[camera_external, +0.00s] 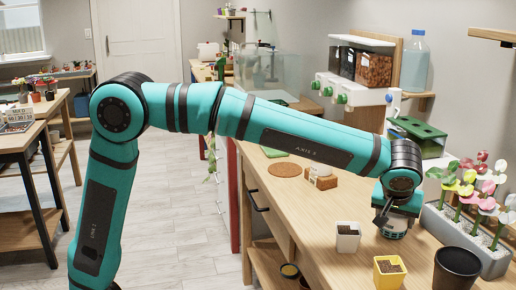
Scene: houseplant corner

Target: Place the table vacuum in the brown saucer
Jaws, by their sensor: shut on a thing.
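My gripper (394,208) points down over the right part of the wooden bench. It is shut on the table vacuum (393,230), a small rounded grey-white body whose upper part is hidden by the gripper. I cannot tell whether the vacuum touches the bench top. The brown saucer (285,170), a flat round orange-brown disc, lies on the bench farther back and to the left, apart from the gripper. Nothing shows on it.
A white pot (347,238), a yellow pot (389,271) and a dark pot (456,268) stand near the gripper. A planter of flowers (470,236) is at right. A small block with a label (321,178) sits beside the saucer.

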